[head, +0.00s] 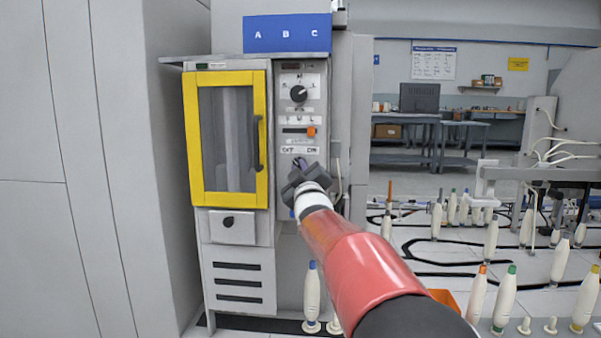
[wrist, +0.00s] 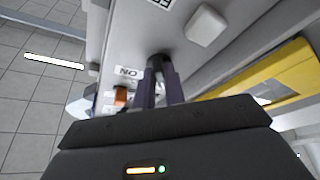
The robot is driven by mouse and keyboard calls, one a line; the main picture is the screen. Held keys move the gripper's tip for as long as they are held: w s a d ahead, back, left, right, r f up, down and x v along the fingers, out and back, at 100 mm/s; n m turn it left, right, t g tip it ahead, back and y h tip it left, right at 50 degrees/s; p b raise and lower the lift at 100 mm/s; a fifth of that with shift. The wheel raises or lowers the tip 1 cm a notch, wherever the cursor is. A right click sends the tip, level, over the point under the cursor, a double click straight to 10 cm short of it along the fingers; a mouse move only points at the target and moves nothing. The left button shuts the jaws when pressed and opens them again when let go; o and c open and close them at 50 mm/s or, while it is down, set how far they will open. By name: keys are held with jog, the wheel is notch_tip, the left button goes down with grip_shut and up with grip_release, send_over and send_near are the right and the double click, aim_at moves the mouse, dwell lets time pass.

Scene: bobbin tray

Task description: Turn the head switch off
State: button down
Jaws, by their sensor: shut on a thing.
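The control panel (head: 316,107) is on the narrow grey column right of the yellow-framed door. My gripper (head: 299,165) is at the lower part of this panel, below the printed labels. In the wrist view my gripper (wrist: 160,93) has its two dark fingers close together on a small dark switch (wrist: 158,62) that stands out from the panel face. A label beside it (wrist: 127,71) shows upside down and seems to read ON. The fingers and the gripper body hide most of the switch, so I cannot tell which way it is set.
Above are a black dial (head: 298,94) and an orange slider knob (head: 311,131). The yellow-framed door (head: 261,105) with a dark handle is close on the left. A blue A B C sign (head: 287,34) is on top. Several white bobbins stand at lower right.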

dwell(0.3)
jog(key=c, duration=1.5)
grip_release()
jog(key=shift+o, duration=0.2)
jog(key=b+v, duration=0.1)
jog(key=v, duration=0.6)
jog(key=shift+s, duration=0.4)
jog(key=shift+d+f, duration=0.1)
jog(key=shift+f, duration=0.05)
